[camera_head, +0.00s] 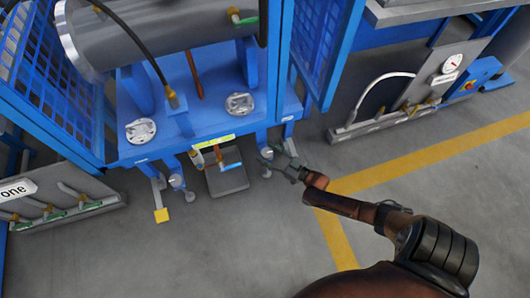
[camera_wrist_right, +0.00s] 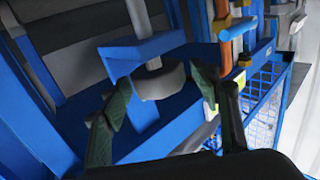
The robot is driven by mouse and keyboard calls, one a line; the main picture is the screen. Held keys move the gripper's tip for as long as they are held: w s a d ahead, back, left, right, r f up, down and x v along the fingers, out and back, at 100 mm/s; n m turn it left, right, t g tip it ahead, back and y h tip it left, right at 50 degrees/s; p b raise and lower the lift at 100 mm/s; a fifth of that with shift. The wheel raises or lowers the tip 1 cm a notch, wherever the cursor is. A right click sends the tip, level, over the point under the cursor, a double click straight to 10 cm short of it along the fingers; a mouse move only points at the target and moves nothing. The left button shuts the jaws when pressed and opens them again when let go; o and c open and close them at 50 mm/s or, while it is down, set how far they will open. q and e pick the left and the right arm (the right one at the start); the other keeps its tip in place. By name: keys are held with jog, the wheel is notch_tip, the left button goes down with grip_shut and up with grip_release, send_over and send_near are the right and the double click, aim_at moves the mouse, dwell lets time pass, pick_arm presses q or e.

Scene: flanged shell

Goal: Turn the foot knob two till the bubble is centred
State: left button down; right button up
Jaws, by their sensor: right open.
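A grey round foot knob (camera_wrist_right: 160,80) on a threaded stem sits under a blue bracket in the right wrist view. My right gripper (camera_wrist_right: 163,92) is open, with one dark green finger on either side of the knob; I cannot tell whether they touch it. In the head view my right gripper (camera_head: 277,160) is low at the right front foot of the blue stand (camera_head: 200,77), and hides part of that foot. Another foot knob (camera_head: 177,181) is further left. A yellow-green strip (camera_head: 213,141), perhaps the level, is on the stand's front edge; its bubble is too small to read. My left gripper is out of view.
A grey flanged shell (camera_head: 170,40) lies on the stand, between blue mesh panels (camera_head: 50,90). A grey box (camera_head: 227,179) stands on the floor between the feet. A bench with a gauge (camera_head: 453,62) is at the right. The floor in front is clear.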

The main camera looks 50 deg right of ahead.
jog(key=shift+c, duration=0.2)
jog(key=c, duration=1.2)
jog(key=shift+o, duration=0.2)
jog(key=shift+w+r+m+h+p, duration=0.1)
jog(key=shift+r+m+h+p, duration=0.25)
jog(key=shift+m+h+p, duration=0.75)
jog(key=shift+a+h+p, duration=0.1)
jog(key=shift+h+p, duration=0.35)
jog(key=shift+h, duration=0.15)
jog(key=shift+m+h+p, duration=0.5)
jog(key=shift+m+h, duration=0.3)
jog(key=shift+h, duration=0.4)
jog(key=shift+f+m+g+h+p, duration=0.25)
jog(key=shift+m+g+h, duration=0.45)
jog(key=shift+h, duration=0.5)
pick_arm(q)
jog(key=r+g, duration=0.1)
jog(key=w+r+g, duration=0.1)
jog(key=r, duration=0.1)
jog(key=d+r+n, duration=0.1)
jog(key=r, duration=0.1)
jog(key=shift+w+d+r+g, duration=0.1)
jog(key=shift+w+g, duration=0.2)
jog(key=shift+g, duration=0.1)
